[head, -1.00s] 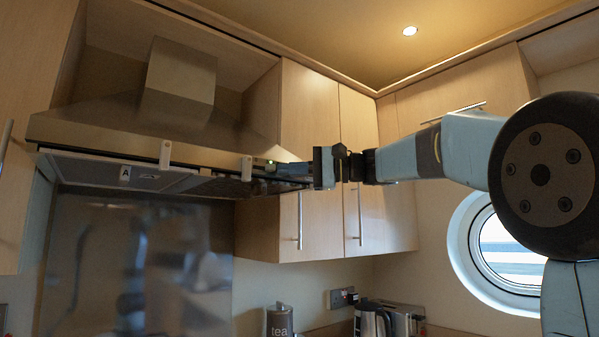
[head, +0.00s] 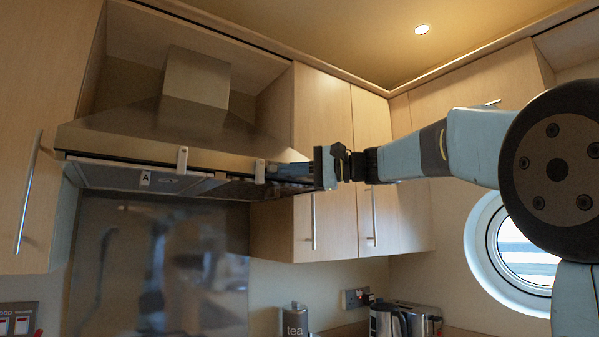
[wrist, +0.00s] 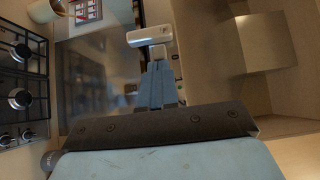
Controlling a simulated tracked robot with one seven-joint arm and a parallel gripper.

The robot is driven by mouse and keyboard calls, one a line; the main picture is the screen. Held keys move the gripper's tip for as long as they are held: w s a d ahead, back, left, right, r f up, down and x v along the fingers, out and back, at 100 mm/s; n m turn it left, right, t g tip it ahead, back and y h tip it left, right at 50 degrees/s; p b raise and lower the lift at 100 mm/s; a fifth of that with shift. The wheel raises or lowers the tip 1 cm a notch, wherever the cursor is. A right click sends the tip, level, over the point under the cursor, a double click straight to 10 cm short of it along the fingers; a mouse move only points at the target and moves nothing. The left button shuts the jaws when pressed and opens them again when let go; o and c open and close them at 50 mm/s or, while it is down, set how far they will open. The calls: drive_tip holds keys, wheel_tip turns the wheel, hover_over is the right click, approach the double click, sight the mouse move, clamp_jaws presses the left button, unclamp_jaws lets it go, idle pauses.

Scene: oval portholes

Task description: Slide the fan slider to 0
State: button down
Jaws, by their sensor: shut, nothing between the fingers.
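Two pale upright tabs stand on the front edge of the cooker hood (head: 105,139): a left one (head: 182,158) and a right one (head: 260,171).
Wall cupboards (head: 322,110) stand right of the hood, close behind my gripper. A tall cupboard (head: 35,150) is at the left. A gas hob (wrist: 20,90) shows in the wrist view. Open room lies below the hood.

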drive_tip(key=d, duration=1.3)
drive_tip(key=shift+s, duration=0.35)
drive_tip(key=shift+d+f, duration=0.1)
drive_tip(key=s+a+f+m+h, duration=0.1)
drive_tip(key=s+f+h, duration=0.35)
drive_tip(key=f, duration=0.65)
drive_tip(key=s+a+f+h, duration=0.1)
drive_tip(key=s+f+h, duration=0.4)
drive_tip(key=f, duration=0.6)
drive_tip(key=s+d+f+n+h, duration=0.2)
drive_tip(key=s+d+f+h, duration=0.1)
drive_tip(key=s+f, duration=0.4)
drive_tip(key=s+d+f+n+h, duration=0.2)
drive_tip(key=s+d+f+h, duration=0.2)
drive_tip(key=f, duration=1)
drive_tip(key=s+h, duration=0.1)
drive_tip(key=s, duration=0.2)
drive_tip(key=shift+s+d+t, duration=0.3)
drive_tip(key=c, duration=1.8)
unclamp_jaws()
